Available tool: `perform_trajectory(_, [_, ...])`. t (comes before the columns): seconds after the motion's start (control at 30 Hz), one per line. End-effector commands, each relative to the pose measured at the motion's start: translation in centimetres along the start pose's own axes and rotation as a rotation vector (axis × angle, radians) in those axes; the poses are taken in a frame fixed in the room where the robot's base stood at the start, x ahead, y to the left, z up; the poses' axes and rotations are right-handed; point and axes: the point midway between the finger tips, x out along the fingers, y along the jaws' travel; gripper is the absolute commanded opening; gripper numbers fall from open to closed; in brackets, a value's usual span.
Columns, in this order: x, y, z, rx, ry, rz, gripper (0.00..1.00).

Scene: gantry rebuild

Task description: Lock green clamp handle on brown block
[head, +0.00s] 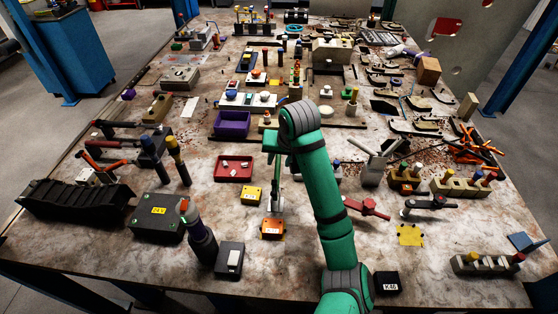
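I cannot tell how much of this is the clamp handle and how much is my gripper. The fingers are too small and too mixed with this part to make out. I cannot tell whether the handle is locked, or whether anything touches it. A larger brown block (428,70) stands far right, with no green handle visible on it.
A red tray (233,168) and a purple bin (231,124) stand behind left. A yellow block (251,195) is close by. A red clamp (364,208) lies right of my arm. A dark bottle-like tool (201,240) stands front left.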

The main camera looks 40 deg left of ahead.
Motion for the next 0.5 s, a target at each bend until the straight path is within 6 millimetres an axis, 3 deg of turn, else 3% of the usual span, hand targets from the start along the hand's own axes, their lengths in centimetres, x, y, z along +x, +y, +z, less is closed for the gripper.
perform_trajectory(0.13, [0.97,-0.01,0.0,0.0,0.0,0.0,0.34])
perform_trajectory(0.43, [1.19,-0.01,-0.01,0.0,0.001,0.0,0.34])
perform_trajectory(0.47, [1.19,-0.01,-0.01,0.0,0.001,0.0,0.32])
perform_trajectory(0.5, [1.19,-0.01,0.0,0.0,0.001,0.0,0.22])
